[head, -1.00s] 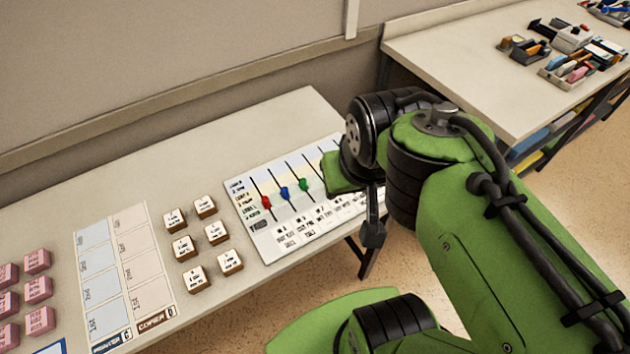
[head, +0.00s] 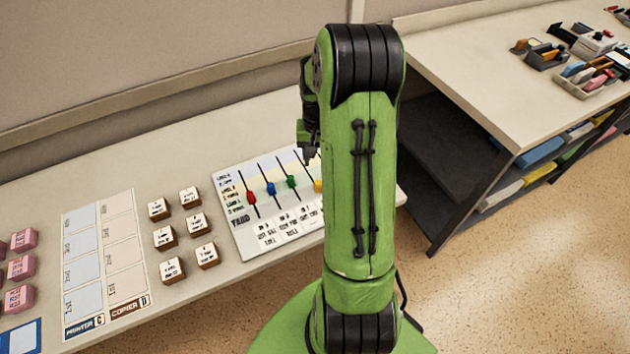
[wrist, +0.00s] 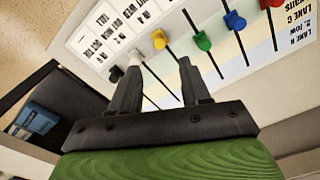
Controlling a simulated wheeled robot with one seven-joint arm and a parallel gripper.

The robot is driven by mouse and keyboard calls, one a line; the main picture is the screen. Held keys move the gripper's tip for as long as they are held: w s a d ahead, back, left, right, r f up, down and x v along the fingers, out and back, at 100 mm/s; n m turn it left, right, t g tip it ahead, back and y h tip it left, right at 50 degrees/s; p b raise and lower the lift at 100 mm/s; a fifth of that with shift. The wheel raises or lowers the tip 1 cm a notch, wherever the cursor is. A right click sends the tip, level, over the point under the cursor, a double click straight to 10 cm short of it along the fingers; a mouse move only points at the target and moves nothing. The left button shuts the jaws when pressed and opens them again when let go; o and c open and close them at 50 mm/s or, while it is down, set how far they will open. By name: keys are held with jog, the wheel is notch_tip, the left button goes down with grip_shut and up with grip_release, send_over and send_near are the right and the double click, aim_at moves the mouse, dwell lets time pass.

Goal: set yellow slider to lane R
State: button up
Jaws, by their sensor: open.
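The yellow slider (head: 318,186) shows at the left edge of my arm in the head view. In the wrist view the yellow slider (wrist: 160,40) sits toward the upper end of its slot, away from the edge where a label appears to read LANE R (wrist: 298,36). My gripper (wrist: 160,65) is open, its two fingers pointing at the board, with the yellow slider just beyond and between the fingertips. Nothing is held. In the head view my gripper (head: 306,154) is over the board's far side, partly hidden by my arm. The slider board (head: 244,238) is partly hidden too.
Lettered blocks (head: 166,237) lie left of the board. A second table (head: 480,60) stands at right.

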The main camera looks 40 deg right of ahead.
aim_at(318, 182)
notch_tip(318, 182, down, 10)
jog(key=shift+f+b, duration=0.1)
jog(key=shift+b, duration=0.7)
grip_shut()
